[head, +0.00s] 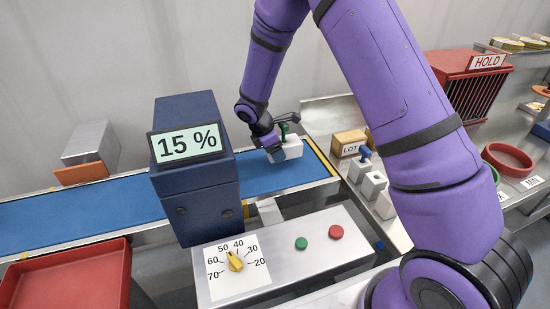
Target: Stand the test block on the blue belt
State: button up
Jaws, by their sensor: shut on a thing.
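The test block, a white block (293,149) with a green knob on top, is at the right end of the blue belt (257,177). My gripper (277,153) is shut on it, coming down from above and the left. The block looks upright. It is at or just above the belt surface; I cannot tell whether it touches. The fingers and wrist hide part of its left side.
A dark blue box (195,190) reading "15 %" straddles the belt. In front is a control panel (275,225) with a yellow dial and two buttons. White blocks (373,187), one blue-knobbed, stand right by a "LOT" box (347,143). A red tray (128,285) is lower left.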

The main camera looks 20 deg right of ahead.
jog(key=shift+f, duration=1.75)
jog(key=shift+f, duration=0.1)
jog(key=o, duration=1.1)
jog(key=shift+c, duration=0.2)
